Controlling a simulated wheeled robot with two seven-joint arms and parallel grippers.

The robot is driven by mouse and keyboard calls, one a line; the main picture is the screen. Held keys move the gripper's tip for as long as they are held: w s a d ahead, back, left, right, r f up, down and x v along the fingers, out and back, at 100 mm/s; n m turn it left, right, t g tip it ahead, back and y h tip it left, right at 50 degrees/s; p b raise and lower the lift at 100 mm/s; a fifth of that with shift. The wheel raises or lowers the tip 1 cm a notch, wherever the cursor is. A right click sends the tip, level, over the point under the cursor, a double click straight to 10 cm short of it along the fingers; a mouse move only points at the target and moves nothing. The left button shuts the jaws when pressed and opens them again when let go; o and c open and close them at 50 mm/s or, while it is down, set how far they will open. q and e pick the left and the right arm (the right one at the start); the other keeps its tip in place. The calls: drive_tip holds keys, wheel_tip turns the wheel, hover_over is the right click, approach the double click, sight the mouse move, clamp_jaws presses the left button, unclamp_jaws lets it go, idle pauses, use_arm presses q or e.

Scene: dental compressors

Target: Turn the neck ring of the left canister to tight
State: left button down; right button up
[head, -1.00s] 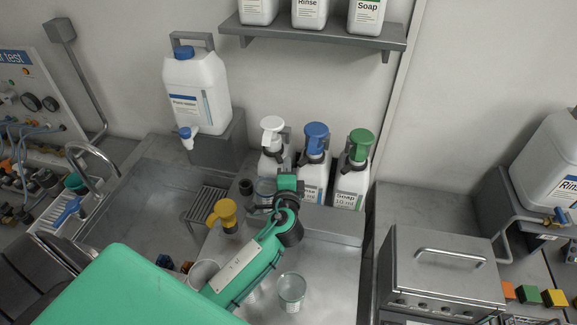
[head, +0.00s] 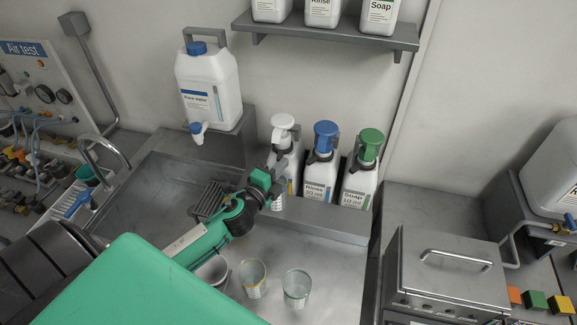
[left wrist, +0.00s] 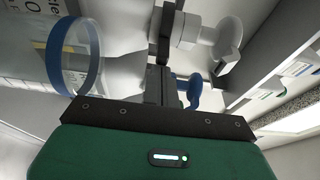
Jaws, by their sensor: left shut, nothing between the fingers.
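The left canister is the white-pump one (head: 294,178), standing upright at the left end of a row of three. Its neck ring lies under the white pump head (head: 283,122); I cannot tell how tight it is. My left gripper (head: 272,182) is shut and empty, just in front of this canister and covering part of its front. I cannot tell whether the fingers touch it. The left wrist view shows the shut fingers (left wrist: 162,72) beside a white pump part (left wrist: 200,33), with a blue pump (left wrist: 189,90) farther off. My right gripper is not in view.
The blue-pump Rinse canister (head: 320,178) and green-pump Soap canister (head: 360,185) stand close on the right. Clear cups (head: 297,287) stand in front on the steel counter. A pure-water jug (head: 208,88) is at the back left; a shelf (head: 325,30) hangs above.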

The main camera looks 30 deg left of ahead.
use_arm(q)
drive_tip(key=shift+s+a+m+g+h+b, duration=0.1)
drive_tip(key=shift+a+m+g+h+b, duration=0.5)
drive_tip(key=shift+a+m+h, duration=0.7)
drive_tip(key=shift+s+a+m+g+h+b, duration=0.15)
drive_tip(key=shift+a+m+g+h+b, duration=0.55)
drive_tip(key=shift+h, duration=1.15)
drive_tip(key=shift+s+a+m+g+h+b, duration=0.1)
drive_tip(key=shift+a+m+g+h+b, duration=0.1)
drive_tip(key=shift+a+m+h+b, duration=0.9)
drive_tip(key=shift+d+h+p, duration=0.25)
drive_tip(key=shift+h+p, duration=0.05)
drive_tip(key=shift+h, duration=0.15)
